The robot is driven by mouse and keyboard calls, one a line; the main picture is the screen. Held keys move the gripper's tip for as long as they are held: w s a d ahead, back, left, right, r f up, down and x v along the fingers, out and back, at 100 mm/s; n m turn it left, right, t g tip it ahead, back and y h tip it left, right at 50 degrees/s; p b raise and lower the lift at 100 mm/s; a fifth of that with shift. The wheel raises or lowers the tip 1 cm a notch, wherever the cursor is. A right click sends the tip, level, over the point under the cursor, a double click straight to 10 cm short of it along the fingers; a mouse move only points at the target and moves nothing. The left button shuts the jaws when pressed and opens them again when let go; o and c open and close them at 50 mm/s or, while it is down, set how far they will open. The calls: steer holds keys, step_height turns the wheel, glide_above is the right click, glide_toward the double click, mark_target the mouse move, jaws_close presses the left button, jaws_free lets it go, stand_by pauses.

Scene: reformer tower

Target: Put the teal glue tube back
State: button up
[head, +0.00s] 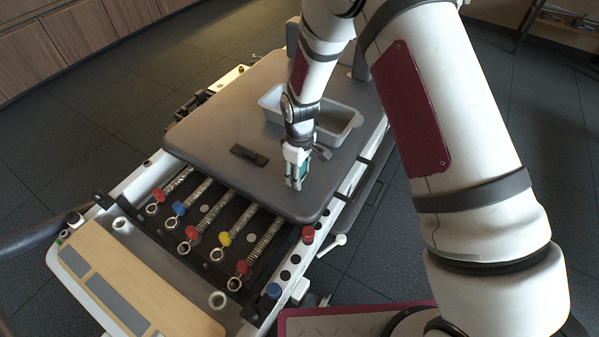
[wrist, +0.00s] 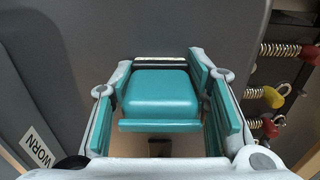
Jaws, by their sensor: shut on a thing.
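My gripper (head: 296,178) points down over the grey padded carriage (head: 225,120) in the head view, near its front right part. It is shut on a teal piece, which I take to be the teal glue tube (wrist: 160,95). In the wrist view this piece sits between the two fingers, whose inner faces are also teal. In the head view only a small teal patch shows between the fingers. I cannot tell whether the tube touches the carriage. A grey open tray (head: 345,136) stands on the carriage just behind my gripper, partly hidden by my arm.
A small dark block (head: 249,155) lies on the carriage left of my gripper. Springs (head: 220,208) with red, blue and yellow ends lie in front. A label reading WORN (wrist: 38,147) shows at left in the wrist view. A wooden board (head: 140,290) lies at the frame's near end.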

steer(key=o, duration=1.1)
step_height(320, 180, up, 12)
steer(key=p, duration=0.4)
steer(key=shift+r, duration=0.15)
